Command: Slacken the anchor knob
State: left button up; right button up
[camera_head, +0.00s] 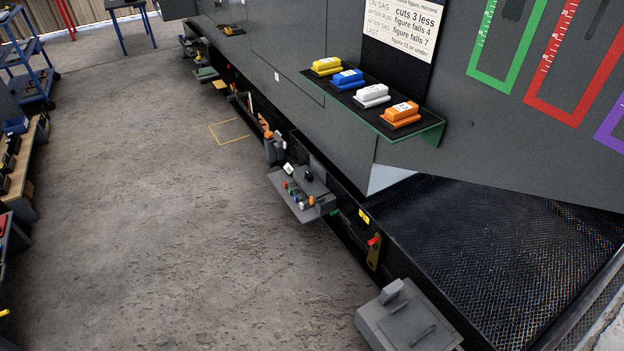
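No part is clearly marked as the anchor knob. A small red knob (374,241) sits on a brass-coloured plate (373,256) low on the dark machine's side, right of centre. A yellow label (364,216) is just above it. A grey shelf (296,206) to its left carries several small coloured parts, too small to tell apart. Neither of my grippers is in view.
A dark ledge (425,133) holds yellow (327,66), blue (347,79), white (372,96) and orange (401,115) blocks. A grey box (408,322) juts out at bottom right. The concrete floor (180,230) is clear; a blue cart (28,70) stands far left.

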aim_at(309, 176)
jog(key=i+z, duration=0.15)
jog(key=z, duration=0.4)
jog(key=i+j+z, duration=0.2)
jog(key=j+z, duration=0.15)
jog(key=i+j+z, duration=0.15)
jog(key=j+z, duration=0.2)
jog(key=i+j+z, duration=0.1)
jog(key=j+z, duration=0.25)
jog(key=j, duration=0.1)
